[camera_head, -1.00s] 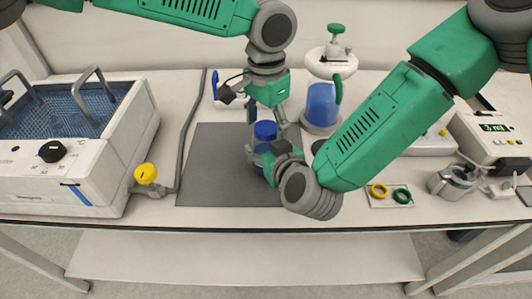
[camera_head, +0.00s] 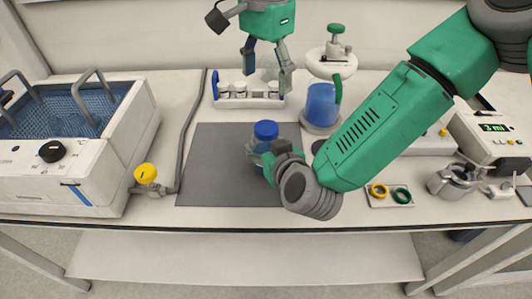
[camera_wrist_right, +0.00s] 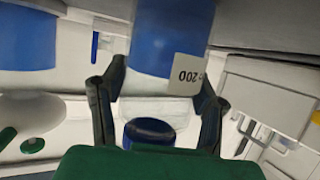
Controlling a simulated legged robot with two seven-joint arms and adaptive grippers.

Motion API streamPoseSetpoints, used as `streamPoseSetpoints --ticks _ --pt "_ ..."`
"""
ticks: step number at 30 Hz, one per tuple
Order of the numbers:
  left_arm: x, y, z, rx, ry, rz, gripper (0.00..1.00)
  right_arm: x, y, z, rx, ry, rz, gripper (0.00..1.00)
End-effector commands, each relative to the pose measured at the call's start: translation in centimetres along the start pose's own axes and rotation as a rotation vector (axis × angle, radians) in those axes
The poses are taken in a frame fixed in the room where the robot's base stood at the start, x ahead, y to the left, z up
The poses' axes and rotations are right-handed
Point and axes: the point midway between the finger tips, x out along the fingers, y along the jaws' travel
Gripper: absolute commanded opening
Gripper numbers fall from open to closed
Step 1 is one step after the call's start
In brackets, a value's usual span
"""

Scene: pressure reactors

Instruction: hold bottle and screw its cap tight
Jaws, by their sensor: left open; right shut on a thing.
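The bottle (camera_head: 262,148) stands upright on the dark mat, with its blue cap (camera_head: 265,131) seated on top; its lower part is mostly hidden behind my right arm. My right gripper (camera_head: 264,158) is shut around the bottle's side. In the right wrist view its two fingers (camera_wrist_right: 157,105) flank the bottle (camera_wrist_right: 165,35), which shows blue contents and a label reading 200 upside down. The cap (camera_wrist_right: 150,131) shows there low in the picture. My left gripper (camera_head: 267,66) is open and empty, above and behind the cap, clear of it.
The grey mat (camera_head: 215,165) is bare left of the bottle. Behind it stands a white rack (camera_head: 248,101) of several vials, with a blue-filled vessel (camera_head: 321,106) to its right. A blue-lined bath (camera_head: 100,180) stands left. A tray with rings (camera_head: 391,203) lies right, near the front edge.

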Motion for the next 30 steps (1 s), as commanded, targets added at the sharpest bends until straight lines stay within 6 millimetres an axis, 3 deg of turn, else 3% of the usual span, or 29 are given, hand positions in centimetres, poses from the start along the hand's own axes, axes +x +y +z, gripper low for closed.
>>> streamPoseSetpoints --ticks 2,3,4,5,13,17,30 --pt "0.0 0.0 0.0 0.0 0.0 0.0 0.66 0.0 0.0 -0.1 0.0 0.002 0.0 0.0" --pt "0.0 0.0 0.0 0.0 0.0 0.0 0.66 0.0 0.0 -0.1 0.0 0.002 0.0 0.65" --pt "0.0 0.0 0.0 0.0 0.0 0.0 0.66 0.0 0.0 -0.1 0.0 0.002 0.0 0.75" --pt "0.0 0.0 0.0 0.0 0.0 0.0 0.66 0.0 0.0 -0.1 0.0 0.002 0.0 0.79" --pt "0.0 0.0 0.0 0.0 0.0 0.0 0.66 -0.1 0.0 0.0 0.0 0.0 0.0 0.79" --pt "0.0 0.0 0.0 0.0 0.0 0.0 0.66 -1.2 0.0 0.0 0.0 -0.001 -0.002 0.79" --pt "0.1 0.0 0.0 0.0 0.0 0.0 0.66 -9.8 0.0 0.1 -0.001 -0.002 -0.002 0.79"
